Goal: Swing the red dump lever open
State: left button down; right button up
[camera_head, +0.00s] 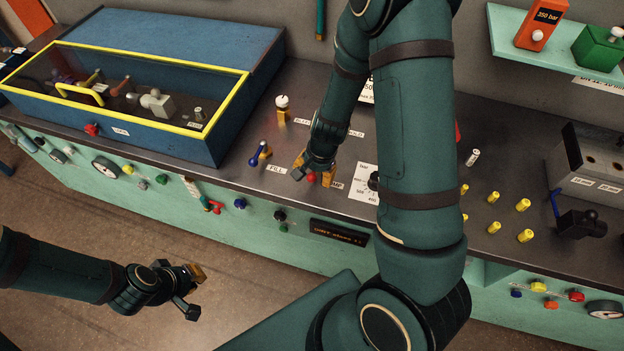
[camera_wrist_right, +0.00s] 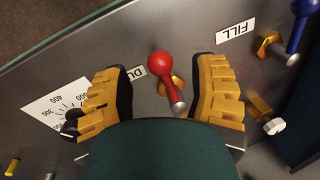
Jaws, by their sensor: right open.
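The gripper is open. In the head view the red knob (camera_head: 311,178) shows at the fingertips of my right gripper (camera_head: 314,174), next to the partly covered DUMP label. My left gripper (camera_head: 192,290) hangs in front of the bench, over the floor, far from the lever; its fingers look spread and empty.
A blue fill lever (camera_head: 260,152) stands left of the red one, by the FILL label. A white-capped yellow valve (camera_head: 282,104) stands behind. A pressure dial plate (camera_head: 362,184) lies to the right. A blue case with a yellow-framed clear lid (camera_head: 150,60) fills the bench's left side.

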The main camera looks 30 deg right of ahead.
jog(key=shift+w+f, duration=0.2)
jog(key=shift+f, duration=1.05)
jog(key=shift+a, duration=0.1)
grip_shut()
